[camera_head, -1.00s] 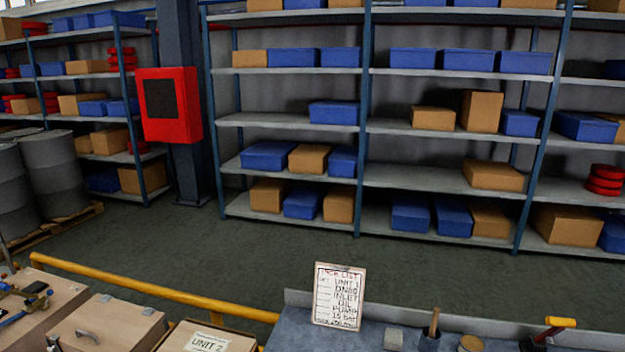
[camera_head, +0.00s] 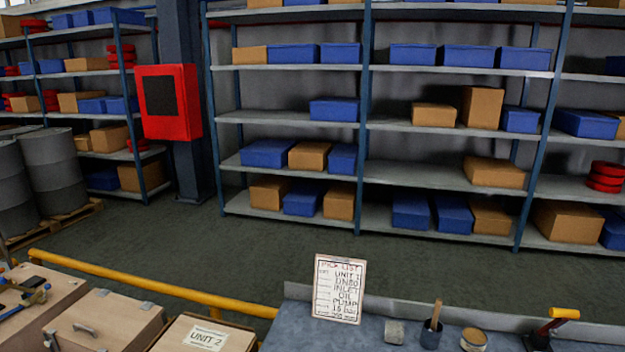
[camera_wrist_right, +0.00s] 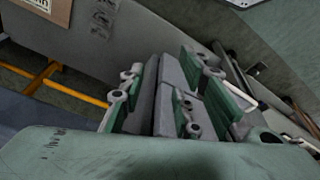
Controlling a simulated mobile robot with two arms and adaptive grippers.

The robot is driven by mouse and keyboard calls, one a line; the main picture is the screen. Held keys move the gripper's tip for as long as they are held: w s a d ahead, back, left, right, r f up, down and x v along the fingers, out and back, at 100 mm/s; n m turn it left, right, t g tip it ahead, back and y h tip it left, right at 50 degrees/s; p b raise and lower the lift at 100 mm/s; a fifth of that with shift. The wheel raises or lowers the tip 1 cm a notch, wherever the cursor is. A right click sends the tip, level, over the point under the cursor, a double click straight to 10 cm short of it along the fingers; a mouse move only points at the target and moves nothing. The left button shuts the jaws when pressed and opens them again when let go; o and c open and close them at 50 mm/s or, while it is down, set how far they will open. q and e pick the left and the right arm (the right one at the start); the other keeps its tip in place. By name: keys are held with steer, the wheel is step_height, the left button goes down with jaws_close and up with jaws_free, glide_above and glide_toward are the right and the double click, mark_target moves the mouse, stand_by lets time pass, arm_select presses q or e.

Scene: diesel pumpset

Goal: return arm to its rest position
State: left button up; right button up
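My right gripper (camera_wrist_right: 166,85) shows in the right wrist view, with its grey and green finger parts and round joints in the middle of the picture. Its grey finger faces lie near each other, but I cannot tell if they meet. No object shows clearly between them. Neither arm and neither gripper is in the head view, and my left gripper shows nowhere.
A grey-blue bench (camera_head: 290,330) is at the bottom, with a pick list board (camera_head: 338,288), a tin (camera_head: 473,339) and a hammer (camera_head: 550,328). A yellow rail (camera_head: 150,285) and wooden crates (camera_head: 105,325) are at left. Shelves (camera_head: 430,180) stand behind open floor (camera_head: 240,245).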

steer(key=s+d+f+g+b, duration=0.15)
steer(key=s+f, duration=0.25)
steer(key=f, duration=0.6)
steer(key=s+a+f+t+b, duration=0.1)
steer(key=s+f+b, duration=0.15)
steer(key=f, duration=0.75)
steer(key=s+d+f+g+b, duration=0.1)
steer(key=s+d+f+b, duration=0.1)
steer(key=s+f, duration=0.9)
steer(key=shift+s+d+f, duration=0.35)
steer(key=shift+s, duration=0.35)
